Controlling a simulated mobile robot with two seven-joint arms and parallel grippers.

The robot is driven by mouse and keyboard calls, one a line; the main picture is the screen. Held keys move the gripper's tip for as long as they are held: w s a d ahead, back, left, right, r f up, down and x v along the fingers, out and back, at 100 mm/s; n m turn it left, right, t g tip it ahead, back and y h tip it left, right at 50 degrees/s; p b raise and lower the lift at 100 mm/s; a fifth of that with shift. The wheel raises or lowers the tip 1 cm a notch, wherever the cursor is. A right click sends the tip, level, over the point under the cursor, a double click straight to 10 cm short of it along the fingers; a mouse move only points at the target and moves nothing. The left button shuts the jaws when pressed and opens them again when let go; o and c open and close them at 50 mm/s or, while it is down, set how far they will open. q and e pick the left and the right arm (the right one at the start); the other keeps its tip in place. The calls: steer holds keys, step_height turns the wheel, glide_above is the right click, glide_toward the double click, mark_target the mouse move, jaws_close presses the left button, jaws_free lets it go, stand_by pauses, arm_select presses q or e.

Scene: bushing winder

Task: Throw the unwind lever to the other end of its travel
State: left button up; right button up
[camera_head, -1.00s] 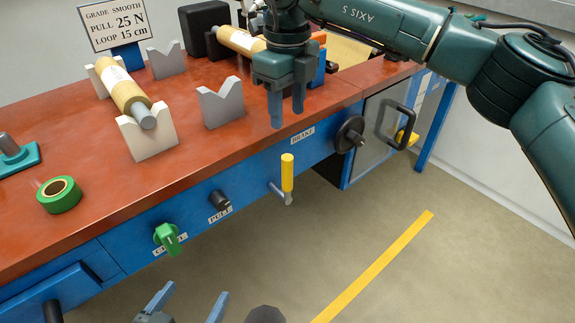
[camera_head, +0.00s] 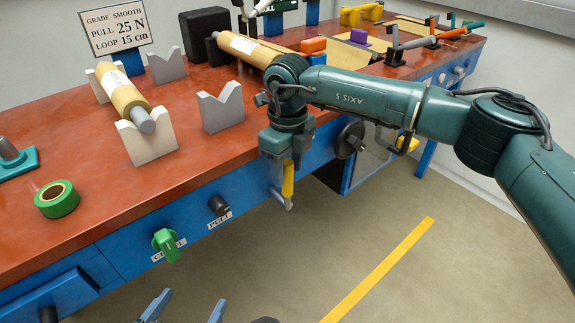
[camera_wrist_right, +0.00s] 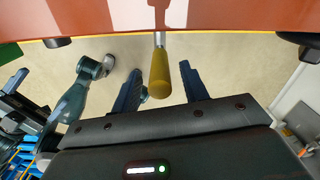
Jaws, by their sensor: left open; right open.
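The lever with the yellow grip (camera_head: 288,182) is on the blue front face of the bench, its grip pointing up from a grey pivot. My right gripper (camera_head: 283,172) is over it from above, open. In the right wrist view the yellow grip (camera_wrist_right: 160,78) lies between the two spread fingers of my right gripper (camera_wrist_right: 161,84), with a visible gap on each side. My left gripper (camera_head: 186,307) is open and empty at the bottom edge of the head view, away from the lever.
A green knob (camera_head: 166,243) and a black knob (camera_head: 218,205) are on the front face left of the lever. A black handwheel (camera_head: 350,138) is to its right. Rolls on V-blocks and green tape (camera_head: 57,199) are on the red top. The floor in front is clear.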

steer(key=shift+c, duration=0.3)
jaws_close()
steer(key=shift+d, duration=0.1)
arm_select(q)
steer(key=b, duration=0.1)
steer(key=f+b, duration=0.1)
steer(key=f+m+b, duration=0.1)
steer(key=shift+w+d+f, duration=0.25)
steer(key=shift+d, duration=0.05)
arm_select(e)
steer(key=w+d+f+g+y, duration=0.2)
steer(key=w+d+g+y, duration=0.2)
steer(key=d+y, duration=0.1)
steer(key=shift+d+y, duration=0.2)
steer(key=shift+y, duration=0.2)
arm_select(q)
steer(key=shift+h, duration=0.3)
steer(key=shift+s, duration=0.1)
arm_select(e)
steer(key=shift+o, duration=0.3)
jaws_free()
steer(key=shift+f, duration=0.1)
